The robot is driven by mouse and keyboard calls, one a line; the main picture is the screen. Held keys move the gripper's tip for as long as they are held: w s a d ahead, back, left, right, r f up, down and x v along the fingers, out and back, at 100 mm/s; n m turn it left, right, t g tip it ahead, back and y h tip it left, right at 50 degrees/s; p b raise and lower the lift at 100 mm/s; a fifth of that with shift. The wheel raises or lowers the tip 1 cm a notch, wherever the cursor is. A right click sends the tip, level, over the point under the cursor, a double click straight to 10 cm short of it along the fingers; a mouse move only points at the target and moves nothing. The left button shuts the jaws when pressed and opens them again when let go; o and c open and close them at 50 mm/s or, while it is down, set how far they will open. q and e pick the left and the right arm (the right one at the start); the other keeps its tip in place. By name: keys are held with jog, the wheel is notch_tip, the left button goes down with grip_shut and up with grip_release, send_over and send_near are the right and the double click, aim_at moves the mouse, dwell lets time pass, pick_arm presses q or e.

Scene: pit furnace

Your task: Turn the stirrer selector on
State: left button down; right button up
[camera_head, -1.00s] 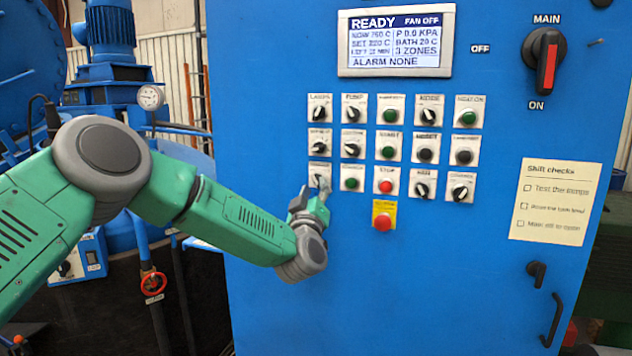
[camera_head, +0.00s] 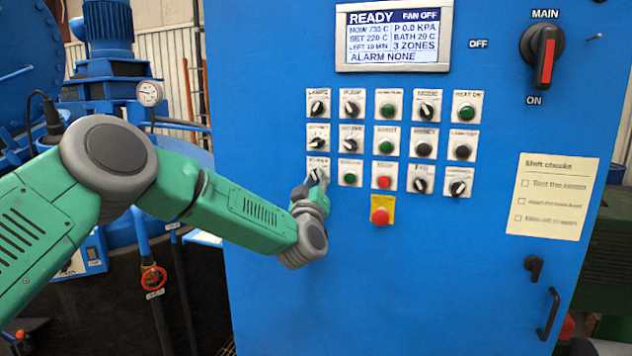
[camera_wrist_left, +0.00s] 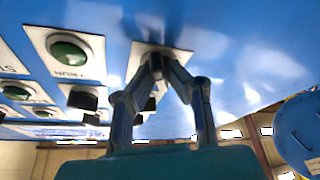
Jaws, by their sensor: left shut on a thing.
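The blue control cabinet carries a grid of selectors and buttons. My left gripper (camera_head: 312,184) reaches the selector (camera_head: 317,175) at the left end of the bottom row, whose label is too blurred to read for sure. In the left wrist view, the fingers (camera_wrist_left: 157,68) close together on that selector's black knob, in front of its white plate (camera_wrist_left: 180,57). The fingers hide most of the knob, so I cannot tell which way it points. My right gripper is not in view.
A green button (camera_head: 349,173) sits just right of the held selector, and another selector (camera_head: 317,140) sits just above. A red button on a yellow plate (camera_head: 381,212) is lower right. The display (camera_head: 394,38) reads READY. The main switch (camera_head: 544,57) is upper right.

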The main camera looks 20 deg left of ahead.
pick_arm(q)
jog(key=m+h+b, duration=0.1)
jog(key=m+h, duration=0.1)
jog(key=m, duration=0.2)
jog(key=m+h+b, duration=0.2)
jog(key=m, duration=0.2)
jog(key=shift+f+t, duration=0.1)
jog(key=shift+t, duration=0.3)
jog(key=m+h+b, duration=0.1)
jog(key=m, duration=0.1)
jog(key=m+h+b, duration=0.1)
jog(key=m, duration=0.2)
jog(key=shift+a+g+h, duration=0.1)
jog(key=shift+g+h, duration=0.2)
jog(key=shift+h, duration=0.1)
jog(key=shift+m+g+h+b, duration=0.4)
jog(key=shift+m+h+b, duration=0.35)
jog(key=shift+m, duration=1.45)
jog(key=c, duration=1.6)
grip_release()
